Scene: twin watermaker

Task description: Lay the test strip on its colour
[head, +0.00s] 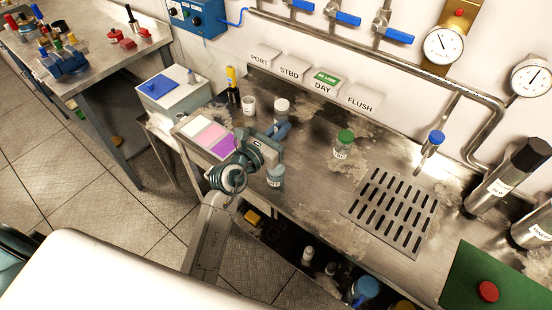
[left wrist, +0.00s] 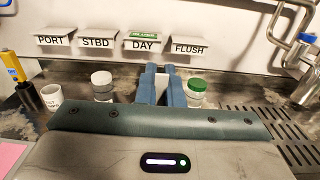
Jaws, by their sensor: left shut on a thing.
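The colour card (head: 209,133) lies at the left end of the steel bench, with white, pink and purple patches. Its pink part also shows at the lower left of the left wrist view (left wrist: 10,157). My left gripper (head: 282,129) is above the bench, to the right of the card and apart from it. Its blue fingers (left wrist: 162,86) are shut on a thin pale thing (left wrist: 161,92), which looks like the test strip. The fingers and gripper body hide most of it, and I cannot make out its colour. My right gripper is not in view.
A white cup (head: 249,105) and white-lidded jar (head: 281,107) stand behind my left gripper. A yellow-handled tool (head: 232,84) stands behind the card. Labelled holders (head: 324,83) line the wall.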

